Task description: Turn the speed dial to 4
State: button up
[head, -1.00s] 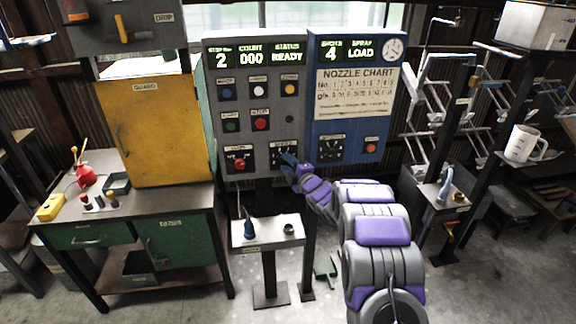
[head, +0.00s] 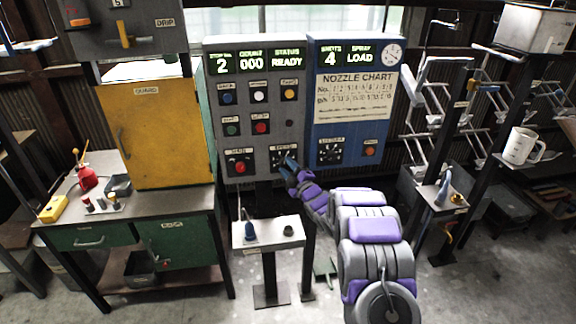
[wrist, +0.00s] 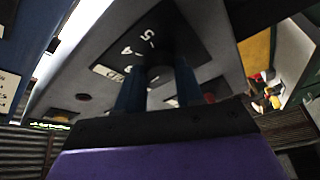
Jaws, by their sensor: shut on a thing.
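The speed dial sits on a black square plate (head: 276,156) low on the grey control panel (head: 212,120). My gripper (head: 289,170) reaches it from the lower right and covers part of it in the head view. In the wrist view the two blue fingers of my gripper (wrist: 159,86) stand on either side of the dark dial knob (wrist: 158,73), shut on it. The plate (wrist: 165,32) shows tilted white marks, with a 5 among them. The knob's pointer is hidden or too dark, so I cannot tell its setting.
A red knob (head: 239,167) is left of the speed dial. The blue panel (head: 350,130) to the right has another dial (head: 330,151) and an orange button (head: 370,150). A small stand (head: 268,233) with a tray is below. A yellow guard door (head: 150,135) is at left.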

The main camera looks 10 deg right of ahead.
jog(key=m+p, duration=0.1)
jog(key=m, duration=0.1)
jog(key=m+t, duration=0.1)
jog(key=f+m+h+p, duration=0.1)
jog(key=m, duration=0.1)
jog(key=shift+a+m+t+p, duration=0.25)
jog(key=shift+m+t+p, duration=0.05)
jog(key=shift+t, duration=0.1)
jog(key=m+h+p, duration=0.1)
jog(key=m, duration=0.1)
jog(key=m+t, duration=0.1)
jog(key=m, duration=0.1)
jog(key=shift+a+f+m+h+p, duration=0.1)
jog(key=shift+m+h+p, duration=0.25)
jog(key=shift+m+h, duration=0.05)
jog(key=m+t+h, duration=0.1)
jog(key=m+h, duration=0.1)
jog(key=m, duration=0.2)
jog(key=shift+a+m+p, duration=0.1)
jog(key=shift+m+p, duration=0.2)
jog(key=shift+m, duration=0.1)
jog(key=shift+a+m+h, duration=0.1)
jog(key=shift+m+h, duration=1)
jog(key=shift+m, duration=0.7)
jog(key=shift+m+h, duration=0.4)
jog(key=o, duration=1)
jog(key=shift+o, duration=0.2)
